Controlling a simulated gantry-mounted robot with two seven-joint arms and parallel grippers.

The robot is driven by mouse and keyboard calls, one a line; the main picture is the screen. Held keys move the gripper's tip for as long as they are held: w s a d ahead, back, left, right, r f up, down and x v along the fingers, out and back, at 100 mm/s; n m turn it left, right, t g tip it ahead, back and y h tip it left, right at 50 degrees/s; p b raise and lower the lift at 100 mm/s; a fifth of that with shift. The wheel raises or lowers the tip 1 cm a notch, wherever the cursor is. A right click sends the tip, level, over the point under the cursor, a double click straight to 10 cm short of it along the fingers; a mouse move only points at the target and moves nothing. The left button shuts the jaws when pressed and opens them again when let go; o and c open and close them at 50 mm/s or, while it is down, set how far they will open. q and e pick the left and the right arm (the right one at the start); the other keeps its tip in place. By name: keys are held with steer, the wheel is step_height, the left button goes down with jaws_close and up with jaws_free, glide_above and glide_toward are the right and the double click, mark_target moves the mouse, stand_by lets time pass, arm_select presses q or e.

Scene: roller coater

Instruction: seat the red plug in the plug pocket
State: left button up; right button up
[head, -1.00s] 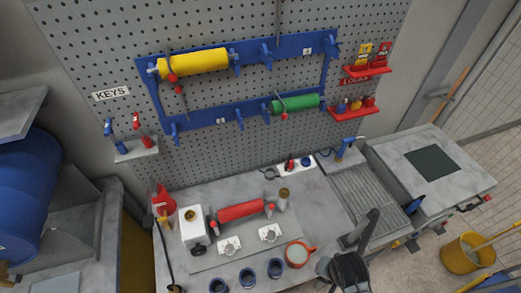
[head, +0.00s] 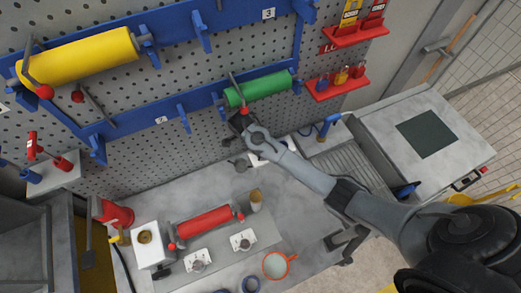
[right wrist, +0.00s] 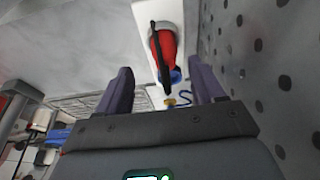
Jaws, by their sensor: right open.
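In the right wrist view, a red piece that looks like the red plug (right wrist: 168,48), with a black strap or lever across it, stands on a white plate (right wrist: 143,14). It lies ahead of my right gripper (right wrist: 160,75), roughly in line with the gap between the fingers. The fingers are apart with nothing held between them. In the head view my right gripper (head: 240,122) is in front of the pegboard, below the green roller, and my arm covers most of the white plate and the plug. I cannot make out the plug pocket. My left gripper is out of view.
The pegboard (right wrist: 258,70) is close on the right in the wrist view. In the head view, a green roller (head: 258,88) hangs above my right gripper. A red roller (head: 204,222), a tan cup (head: 256,200) and an orange-rimmed pot (head: 276,265) are on the bench.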

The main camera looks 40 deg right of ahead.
steer(key=shift+d+p+x, duration=0.15)
steer(key=shift+p+x, duration=0.05)
steer(key=shift+x, duration=1.1)
steer(key=shift+d+p+x, duration=0.15)
steer(key=shift+x, duration=1.15)
steer(key=shift+w+r, duration=0.1)
steer(key=shift+w, duration=0.15)
steer(key=c, duration=1.1)
